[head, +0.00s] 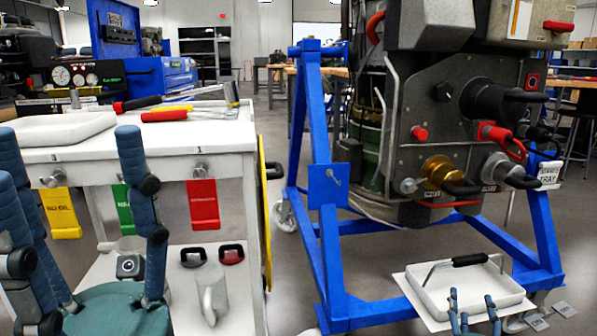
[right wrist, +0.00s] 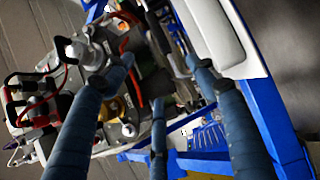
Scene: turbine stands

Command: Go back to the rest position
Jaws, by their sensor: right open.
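My right gripper (head: 474,298) shows low at the right of the head view, with its blue fingers spread and nothing between them. It overlaps the front of a white tray in the picture; I cannot tell any contact. In the right wrist view its fingers (right wrist: 160,77) are apart and empty, with the engine and blue stand beyond. My left gripper (head: 66,140) is large and close at the lower left of the head view. Its blue fingers point up, wide apart, with nothing held. It covers part of the white cart.
The white cart (head: 95,155) holds tools with red handles (head: 164,116) and colored tags. The blue stand (head: 327,235) carries the grey engine unit (head: 430,110). The white tray (head: 440,297) with a black handle lies low on the stand. Open floor (head: 285,290) lies between cart and stand.

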